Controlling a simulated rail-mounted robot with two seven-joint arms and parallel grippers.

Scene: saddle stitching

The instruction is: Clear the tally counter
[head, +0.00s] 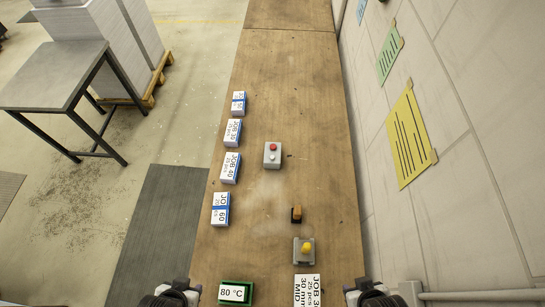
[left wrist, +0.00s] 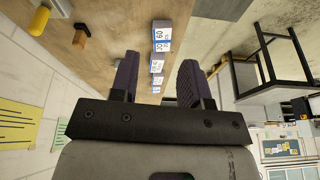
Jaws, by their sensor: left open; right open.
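No thing in view is plainly marked as a tally counter. A small grey box (head: 272,155) with a red and a white button stands mid-table in the head view. A green-framed unit (head: 235,292) reading "80 °C" is at the near edge. My left gripper (head: 178,292) is at the bottom of the head view, left of that unit. In the left wrist view my left gripper (left wrist: 157,80) is open, with nothing between its fingers. My right gripper (head: 368,294) is at the bottom right, beyond the table's right edge; its fingertips are hard to see.
White-and-blue job blocks (head: 221,209) line the table's left side. A grey box with a yellow knob (head: 306,247), a small orange-brown block (head: 297,214) and a job card (head: 307,290) are at the near right. The wall is close on the right. The far table (head: 290,65) is clear.

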